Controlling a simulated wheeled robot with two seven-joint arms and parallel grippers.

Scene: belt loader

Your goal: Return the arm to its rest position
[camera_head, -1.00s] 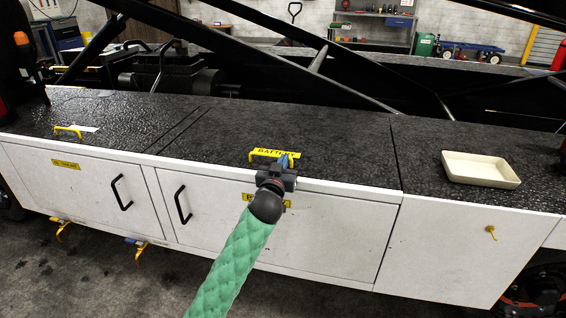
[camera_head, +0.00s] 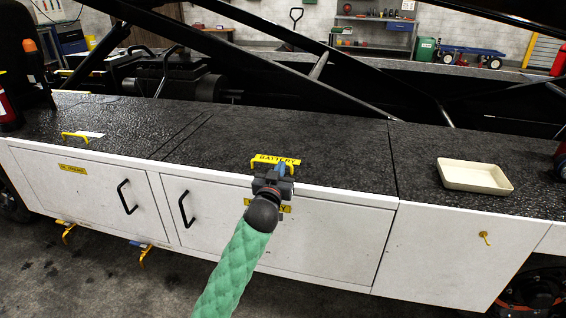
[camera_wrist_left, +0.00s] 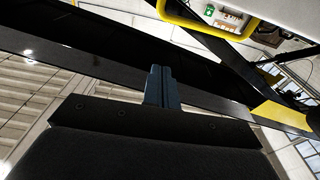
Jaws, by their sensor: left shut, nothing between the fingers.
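My left arm, in a green padded sleeve, comes up from the bottom of the head view. Its gripper (camera_head: 283,168) is in front of the yellow battery handle (camera_head: 276,161) at the front edge of the black deck. The blue fingers also show in the left wrist view (camera_wrist_left: 161,86), pressed together with nothing between them. The wrist camera looks up at dark beams and the ceiling. I cannot tell from the head view whether the fingers touch the handle or only overlap it. My right gripper is not in view.
The white cabinet (camera_head: 330,240) stands below the deck, with black door handles (camera_head: 127,197). A cream tray (camera_head: 474,177) sits on the deck at right. Another yellow handle (camera_head: 75,137) is at left. Dark diagonal beams (camera_head: 290,75) cross behind the deck.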

